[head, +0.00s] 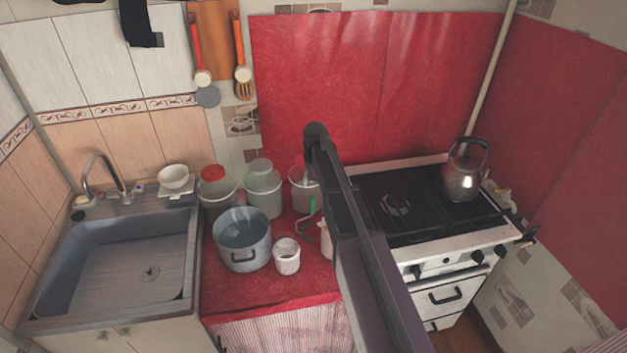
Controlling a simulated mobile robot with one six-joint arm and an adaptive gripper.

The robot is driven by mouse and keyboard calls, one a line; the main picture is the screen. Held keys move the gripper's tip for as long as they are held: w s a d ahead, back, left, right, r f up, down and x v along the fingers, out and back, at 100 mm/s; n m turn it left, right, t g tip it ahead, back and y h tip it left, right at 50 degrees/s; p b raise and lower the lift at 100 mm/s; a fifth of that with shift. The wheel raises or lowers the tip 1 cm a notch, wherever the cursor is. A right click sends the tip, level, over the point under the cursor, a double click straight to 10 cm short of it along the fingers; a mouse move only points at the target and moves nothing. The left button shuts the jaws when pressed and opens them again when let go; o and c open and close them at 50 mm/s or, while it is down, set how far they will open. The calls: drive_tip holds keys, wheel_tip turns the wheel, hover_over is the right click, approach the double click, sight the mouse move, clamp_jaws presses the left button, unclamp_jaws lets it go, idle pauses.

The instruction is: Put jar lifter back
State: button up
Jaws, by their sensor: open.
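A tool with a green grip (312,205) and a thin dark bent part below it is on the red counter, just left of my arm. It looks like the jar lifter, but it is small and I cannot tell how it rests. A glass jar (302,190) stands close behind it. My arm crosses the middle of the head view and hides part of the counter and stove. My gripper does not show in this view.
A large metal pot (243,240), a small white bucket (287,256) and lidded jars (263,190) crowd the red counter (240,290). A sink (120,265) is left. A kettle (463,178) sits on the stove (430,215). Utensils (199,50) hang on the wall.

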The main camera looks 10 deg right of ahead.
drive_tip(key=shift+r+p, duration=0.5)
drive_tip(key=shift+r, duration=0.3)
drive_tip(key=shift+s, duration=0.1)
drive_tip(key=s+a+m, duration=0.1)
drive_tip(key=s+a, duration=0.1)
drive_tip(key=s, duration=2.6)
drive_tip(key=shift+s, duration=0.35)
